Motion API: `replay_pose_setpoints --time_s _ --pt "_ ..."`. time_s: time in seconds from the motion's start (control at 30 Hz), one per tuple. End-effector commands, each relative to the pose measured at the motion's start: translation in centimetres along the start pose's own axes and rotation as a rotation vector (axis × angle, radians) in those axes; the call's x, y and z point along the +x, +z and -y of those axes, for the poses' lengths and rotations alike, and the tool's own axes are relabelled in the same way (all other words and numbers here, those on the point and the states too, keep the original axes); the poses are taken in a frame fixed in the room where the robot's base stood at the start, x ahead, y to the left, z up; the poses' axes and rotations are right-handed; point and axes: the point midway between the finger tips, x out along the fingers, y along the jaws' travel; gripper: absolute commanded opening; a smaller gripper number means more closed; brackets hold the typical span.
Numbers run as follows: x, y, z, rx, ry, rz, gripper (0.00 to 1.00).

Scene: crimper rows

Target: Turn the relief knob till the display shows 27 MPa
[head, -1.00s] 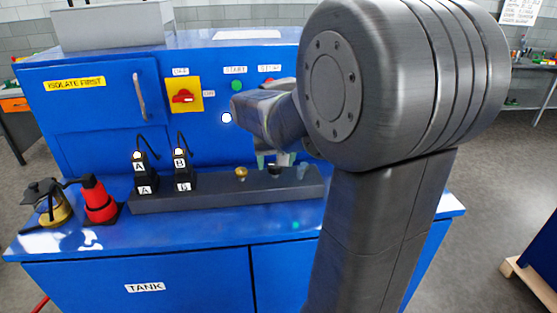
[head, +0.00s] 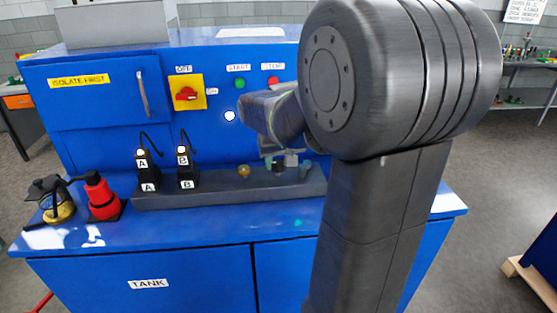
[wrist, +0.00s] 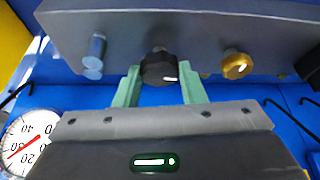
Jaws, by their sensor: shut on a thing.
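A black knob (wrist: 158,70) with a white mark stands on the dark grey manifold block; I see no label naming it. My gripper (wrist: 160,90) has its green fingers on either side of this knob and is shut on it. In the head view my gripper (head: 280,160) is at the right part of the block, partly hidden by my arm. A round white gauge (wrist: 30,143) with a red needle is partly cut off in the wrist view. Its needle lies near the 20 and 30 marks, but I cannot read it exactly.
A brass knob (wrist: 236,65) and a grey-blue cylindrical fitting (wrist: 95,55) flank the black knob on the block (head: 160,200). Black connectors A (head: 147,168) and B (head: 187,165), a red bottle-like item (head: 101,195) and a brass item (head: 57,205) stand left.

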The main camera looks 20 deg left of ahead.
Motion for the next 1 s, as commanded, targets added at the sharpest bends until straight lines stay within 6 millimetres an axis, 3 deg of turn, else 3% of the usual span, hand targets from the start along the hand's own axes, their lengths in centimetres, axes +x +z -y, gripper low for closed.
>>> replay_pose_setpoints --time_s 0.5,0.53,0.63,1.0 --pt "-0.03 -0.02 -0.07 -0.072 -0.029 -0.001 0.14" --pt "-0.03 -0.02 -0.07 -0.072 -0.029 -0.001 0.41" --pt "-0.03 -0.02 -0.07 -0.071 -0.029 -0.001 0.59" --pt "-0.58 -0.06 -0.07 -0.071 -0.03 -0.003 0.59"
